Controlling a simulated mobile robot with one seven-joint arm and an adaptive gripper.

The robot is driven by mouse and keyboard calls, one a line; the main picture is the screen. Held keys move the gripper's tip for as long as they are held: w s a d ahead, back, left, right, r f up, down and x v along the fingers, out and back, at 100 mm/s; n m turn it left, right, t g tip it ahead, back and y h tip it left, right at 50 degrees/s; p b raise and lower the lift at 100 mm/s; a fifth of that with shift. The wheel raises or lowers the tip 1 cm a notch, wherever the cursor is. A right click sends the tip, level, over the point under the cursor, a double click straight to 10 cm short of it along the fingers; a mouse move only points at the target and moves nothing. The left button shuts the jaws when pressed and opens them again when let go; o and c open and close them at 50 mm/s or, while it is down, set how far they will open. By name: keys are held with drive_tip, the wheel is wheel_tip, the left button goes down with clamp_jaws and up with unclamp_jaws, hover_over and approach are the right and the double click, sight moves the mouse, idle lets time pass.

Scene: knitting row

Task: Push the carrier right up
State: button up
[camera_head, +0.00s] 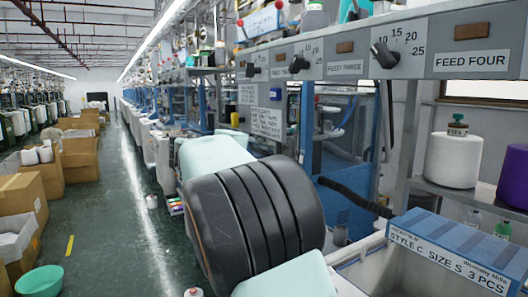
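I cannot pick out the carrier with certainty. The machine's long grey panel (350,70) runs across the upper right, with a FEED THREE plate (346,67) and a FEED FOUR plate (471,61). Black pointer knobs, one by FEED THREE (306,60) and one by FEED FOUR (384,55), sit next to number scales. Small brown labels are fixed above the plates. My own arm, with pale green links and a large black ribbed joint, fills the lower middle and hides part of the machine behind it. My gripper is not in view.
A blue-topped box (455,245) marked STYLE C SIZE S 3 PCS lies at lower right. White (453,160) and purple (514,176) yarn cones stand on a shelf. Cardboard boxes (80,158) and a green bowl (40,281) line the left. The aisle floor (130,200) is mostly clear.

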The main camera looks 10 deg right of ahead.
drive_tip(key=v, duration=1.2)
